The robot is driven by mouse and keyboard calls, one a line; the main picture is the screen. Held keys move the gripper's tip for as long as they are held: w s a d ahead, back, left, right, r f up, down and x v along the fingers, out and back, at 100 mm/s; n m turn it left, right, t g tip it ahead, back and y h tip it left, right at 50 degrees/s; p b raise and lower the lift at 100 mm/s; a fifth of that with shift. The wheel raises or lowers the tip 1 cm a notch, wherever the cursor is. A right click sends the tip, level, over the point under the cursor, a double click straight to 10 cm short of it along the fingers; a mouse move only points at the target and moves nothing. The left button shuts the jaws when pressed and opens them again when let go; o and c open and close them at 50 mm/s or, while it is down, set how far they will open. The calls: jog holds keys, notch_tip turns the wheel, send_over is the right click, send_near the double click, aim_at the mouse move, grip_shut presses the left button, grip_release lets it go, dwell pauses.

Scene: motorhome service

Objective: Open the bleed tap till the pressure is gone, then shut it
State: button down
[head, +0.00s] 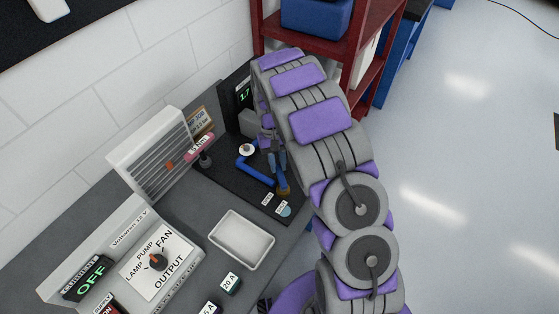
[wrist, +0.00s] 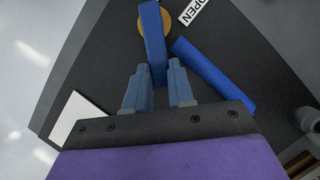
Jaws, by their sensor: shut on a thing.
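The bleed tap has a blue lever (wrist: 154,40) over a round brass body (wrist: 141,24). The brass body (head: 284,189) also shows in the head view at the end of a blue pipe (head: 254,173). My gripper (wrist: 159,70) is shut on the lever's near end, one finger on each side. In the head view my gripper (head: 273,155) reaches down beside the tap, and my arm covers part of it.
The blue pipe (wrist: 214,75) runs close to the right of my gripper in the wrist view. A white tray (head: 241,239), a pump switch panel (head: 158,262) and a grey vented box (head: 150,157) stand on the bench. A red shelf (head: 276,33) rises behind my arm.

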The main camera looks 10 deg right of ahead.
jog(key=shift+w+a, duration=0.1)
dwell(0.3)
jog(key=c, duration=1)
grip_release()
jog(key=shift+o, duration=0.2)
jog(key=shift+r, duration=0.1)
jog(key=p+v, duration=0.1)
jog(key=v, duration=1.6)
jog(key=shift+p, duration=0.4)
jog(key=shift+r, duration=0.15)
